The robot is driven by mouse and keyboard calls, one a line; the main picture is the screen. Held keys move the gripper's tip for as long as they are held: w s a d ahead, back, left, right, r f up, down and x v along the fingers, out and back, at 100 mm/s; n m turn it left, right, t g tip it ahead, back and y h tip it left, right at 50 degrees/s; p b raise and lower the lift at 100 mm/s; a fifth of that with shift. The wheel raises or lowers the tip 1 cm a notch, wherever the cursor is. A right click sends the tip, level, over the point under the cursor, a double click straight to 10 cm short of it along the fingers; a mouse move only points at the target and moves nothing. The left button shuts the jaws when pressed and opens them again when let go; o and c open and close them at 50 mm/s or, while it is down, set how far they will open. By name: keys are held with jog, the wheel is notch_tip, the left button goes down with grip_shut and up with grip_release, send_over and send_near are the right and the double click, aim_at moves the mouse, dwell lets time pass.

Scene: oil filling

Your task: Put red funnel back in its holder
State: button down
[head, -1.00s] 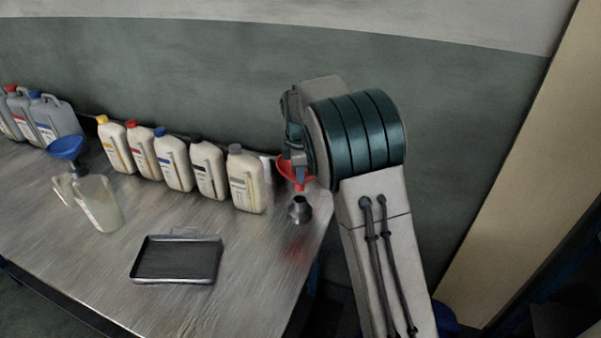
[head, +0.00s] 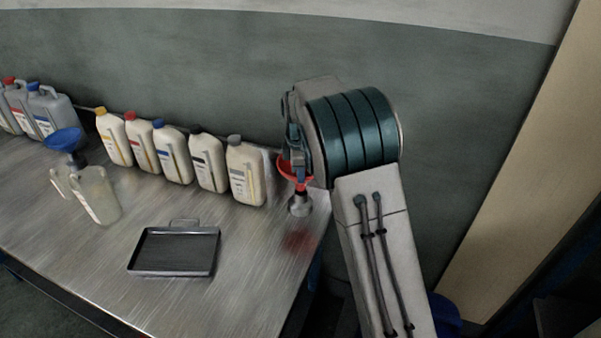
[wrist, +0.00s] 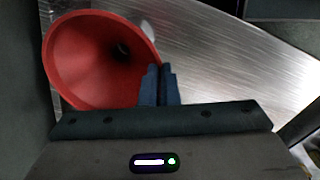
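The red funnel (head: 287,170) is upright near the right end of the table, with its spout at the mouth of a small grey metal holder (head: 299,205). I cannot tell how deep the spout sits in it. My gripper (wrist: 160,72) is shut on the funnel's rim; the red cone (wrist: 90,60) fills the left of the wrist view. In the head view my arm hides the right part of the funnel and most of the gripper.
Several white bottles (head: 246,172) stand in a row along the wall, left of the funnel. A dark tray (head: 175,250) lies in front. A blue funnel (head: 64,139) and a clear jug (head: 98,196) stand at the left. The table's right edge is close to the holder.

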jog(key=shift+s+f, duration=0.15)
jog(key=shift+f, duration=0.15)
jog(key=shift+f+b, duration=0.1)
jog(key=shift+b, duration=0.2)
jog(key=shift+f+b, duration=0.4)
jog(key=shift+f, duration=0.45)
jog(key=shift+f+b, duration=0.6)
jog(key=shift+f, duration=0.05)
jog(key=c, duration=1.6)
grip_release()
notch_tip(320, 180, up, 14)
jog(key=s, duration=0.1)
